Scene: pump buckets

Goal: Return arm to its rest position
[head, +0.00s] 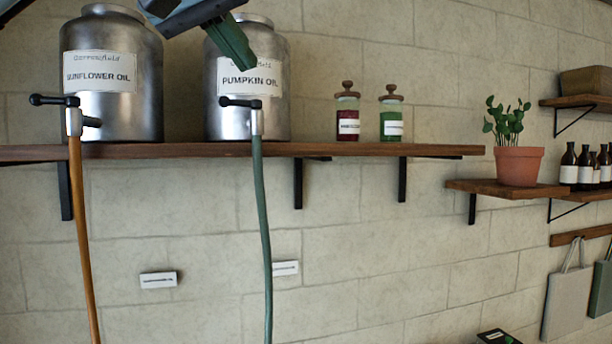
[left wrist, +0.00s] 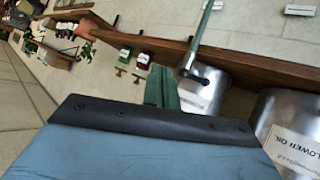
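My left gripper (head: 243,58) comes in from the top left, in front of the pumpkin oil can (head: 222,118) and partly covering its label. Its green fingers lie side by side, shut with nothing visible between them; they also show in the left wrist view (left wrist: 162,82). The sunflower oil can (head: 112,112) stands to the left on the same shelf. Each can has a tap with a black lever; an orange-brown hose (head: 83,235) and a green hose (head: 262,220) hang from them. My right gripper is in neither view.
The wooden shelf (head: 330,150) also holds a red jar (head: 347,117) and a green jar (head: 391,119). A potted plant (head: 518,165) and dark bottles (head: 569,166) stand on lower shelves to the right. Two small white labels are on the wall below. Bags hang at far right.

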